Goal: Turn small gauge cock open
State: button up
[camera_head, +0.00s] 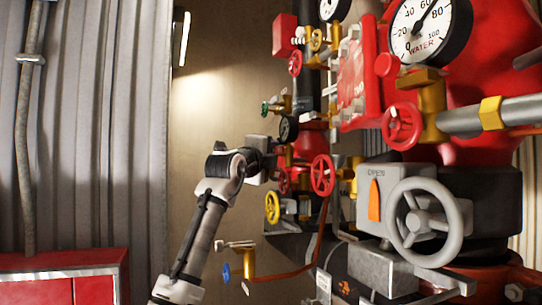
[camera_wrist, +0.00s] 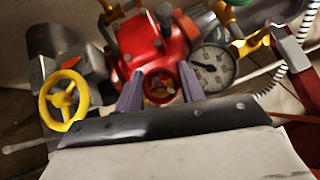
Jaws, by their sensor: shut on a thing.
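A small red handwheel (camera_wrist: 160,86), which I take to be the small gauge cock, sits between the two fingers of my gripper (camera_wrist: 161,82) in the wrist view. The fingers are shut on it, one on each side. A small white-faced gauge (camera_wrist: 213,68) is just right of it. In the head view the small gauge (camera_head: 288,130) shows beside the end of my arm, and my gripper's fingertips are mostly hidden among the pipework there. I cannot tell how far the cock is turned.
A yellow handwheel (camera_wrist: 63,100) is left of my gripper in the wrist view. In the head view, a larger red handwheel (camera_head: 322,175) and a big grey handwheel (camera_head: 427,220) stand to the right. A red cabinet (camera_head: 65,277) is at lower left.

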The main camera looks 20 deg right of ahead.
jog(key=n+g+y, duration=0.2)
jog(key=n, duration=0.1)
jog(key=shift+n+g+y, duration=0.5)
jog(key=shift+n+g, duration=0.1)
jog(key=shift+g, duration=0.2)
jog(key=shift+f, duration=0.1)
jog(key=o, duration=1)
jog(key=b+v, duration=0.4)
jog(key=v, duration=1)
jog(key=shift+b, duration=0.4)
